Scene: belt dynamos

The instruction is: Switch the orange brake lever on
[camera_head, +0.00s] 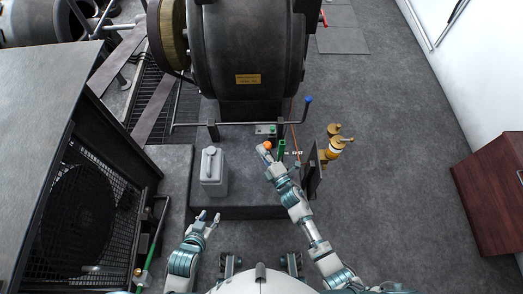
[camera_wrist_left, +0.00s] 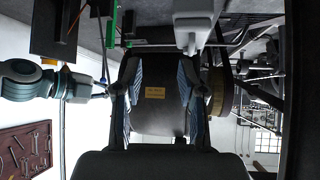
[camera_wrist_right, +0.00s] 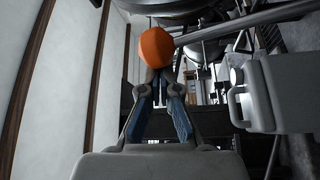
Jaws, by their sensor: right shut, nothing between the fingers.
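The orange knob of the brake lever (camera_head: 267,145) shows in front of the big dark dynamo, just right of the grey base's middle. My right gripper (camera_head: 265,153) is right at it, with shut fingers and nothing between them. In the right wrist view the knob (camera_wrist_right: 156,47) sits just beyond the closed fingertips (camera_wrist_right: 161,75); I cannot tell whether they touch. A grey rod runs up to the right from behind the knob. My left gripper (camera_head: 208,219) is open and empty, low and left of the lever; its spread fingers (camera_wrist_left: 157,80) show in the left wrist view.
A grey canister (camera_head: 213,180) stands on the base left of the lever. A green handle (camera_head: 281,148) is close on the right, beside a dark panel and brass fittings (camera_head: 335,148). A blue-tipped lever (camera_head: 308,99) rises behind.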

